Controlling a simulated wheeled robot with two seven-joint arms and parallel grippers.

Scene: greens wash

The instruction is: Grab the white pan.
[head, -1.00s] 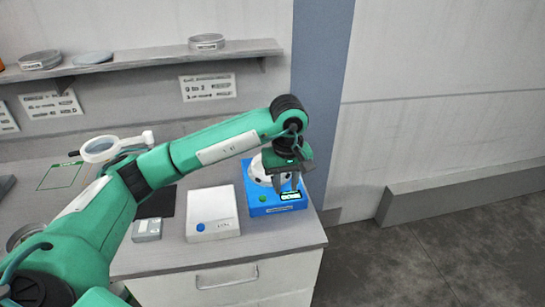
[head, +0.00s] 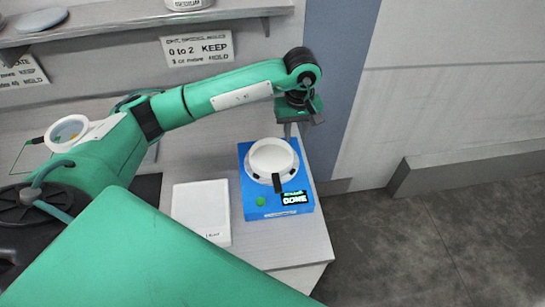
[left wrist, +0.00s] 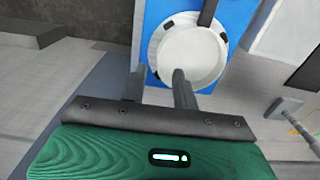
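The white pan (head: 272,155) is a round, shallow dish with a dark handle pointing toward the front. My left gripper (head: 288,132) hangs at the pan's far side, fingers pointing down. In the left wrist view the fingers of my left gripper (left wrist: 158,78) are apart with nothing held between them. The pan (left wrist: 192,55) shows there beyond the fingertips, one finger overlapping its rim. Whether they touch cannot be told. My right gripper is not in view.
A white box-shaped device (head: 200,208) stands left of the blue one. A shelf (head: 150,22) runs along the wall above. Open floor lies right of the counter.

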